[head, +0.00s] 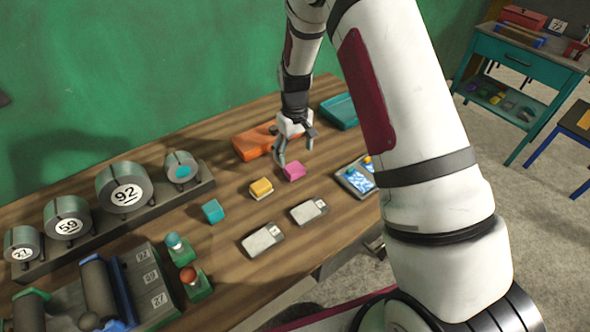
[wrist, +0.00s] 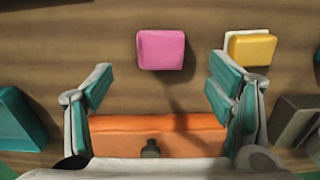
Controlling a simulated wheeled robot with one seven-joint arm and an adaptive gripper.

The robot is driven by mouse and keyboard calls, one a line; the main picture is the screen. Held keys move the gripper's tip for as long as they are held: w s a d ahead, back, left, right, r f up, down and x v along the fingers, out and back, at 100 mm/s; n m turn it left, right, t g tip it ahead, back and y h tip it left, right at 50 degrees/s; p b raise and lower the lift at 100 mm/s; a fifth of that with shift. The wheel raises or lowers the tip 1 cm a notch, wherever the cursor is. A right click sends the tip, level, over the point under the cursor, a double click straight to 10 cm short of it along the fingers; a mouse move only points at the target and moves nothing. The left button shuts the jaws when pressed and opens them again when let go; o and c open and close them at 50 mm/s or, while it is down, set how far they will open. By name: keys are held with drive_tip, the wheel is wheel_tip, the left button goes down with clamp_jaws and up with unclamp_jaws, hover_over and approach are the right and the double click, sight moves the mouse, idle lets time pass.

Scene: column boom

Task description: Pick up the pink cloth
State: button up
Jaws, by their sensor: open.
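The pink cloth (head: 293,171) is a small folded block lying on the wooden table, below my gripper in the head view. In the wrist view the pink cloth (wrist: 160,49) lies flat on the wood, ahead of and between the line of my fingers. My gripper (head: 296,158) is open and empty above the table, close to the cloth; I cannot tell the exact height. In the wrist view the fingers of my gripper (wrist: 160,85) are spread wide, with the cloth beyond their tips and not between them.
An orange box (wrist: 160,135) lies under my gripper. A yellow sponge-like block (head: 261,187) and a teal block (head: 213,211) are near the cloth. A teal tray (head: 340,112) stands at the back. A blue-and-white picture tray (head: 352,180) is at right. Bare wood surrounds the cloth.

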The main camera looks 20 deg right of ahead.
sight(295, 167)
drive_tip(key=shift+f+p, duration=0.75)
drive_tip(key=shift+f, duration=2.65)
drive_tip(key=shift+c, duration=0.6)
drive_tip(key=c, duration=1.1)
